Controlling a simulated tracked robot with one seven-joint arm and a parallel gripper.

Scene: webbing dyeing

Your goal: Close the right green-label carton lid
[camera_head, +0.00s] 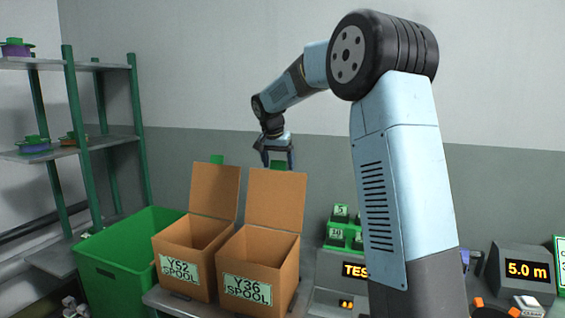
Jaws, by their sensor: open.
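The right carton (262,269) is brown cardboard with a pale green label reading "Y36 SPOOL". Its lid (276,200) stands up open at the back, leaning slightly backward, with a green tab (279,165) on its top edge. My gripper (278,156) is at the top of this lid, pointing down, with its jaws open. The lid and tab hide part of the fingers, so I cannot tell whether they touch it. A similar left carton (188,263) labelled "YS2 SPOOL" stands beside it, its lid (215,190) also upright and open.
A green bin (110,270) stands left of the cartons. A green-post shelf (75,150) with spools is at the far left. Green weight-like blocks (343,229) and a display reading "5.0 m" (525,270) are to the right. My arm spans the right side.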

